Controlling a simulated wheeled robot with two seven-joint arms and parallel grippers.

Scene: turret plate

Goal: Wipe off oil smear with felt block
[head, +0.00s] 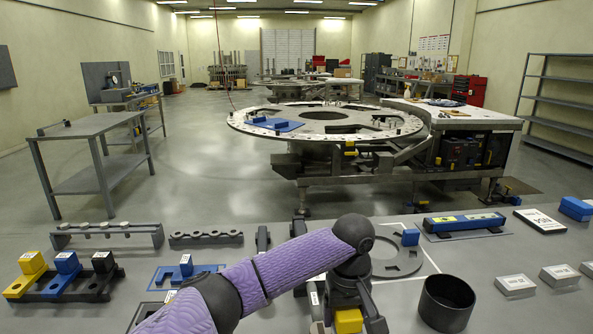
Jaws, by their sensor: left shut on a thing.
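My left gripper (348,314) points down over the near bench at bottom centre. A yellow block (348,321) shows between its fingers, cut by the picture's lower edge. I cannot tell whether it is the felt block. A flat grey ring-shaped plate (408,262) lies on the bench just behind and right of the gripper, partly hidden by my arm. I cannot make out an oil smear. The large round turret plate (250,128) stands farther off, with a blue piece (273,124) on it. My right gripper does not show.
A black cup (446,303) stands close to the right of the gripper. Grey-white blocks (515,285) and a blue bar (464,223) are farther right. Yellow, blue and black blocks on a dark base (78,290) and a slotted rack (108,234) are at left.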

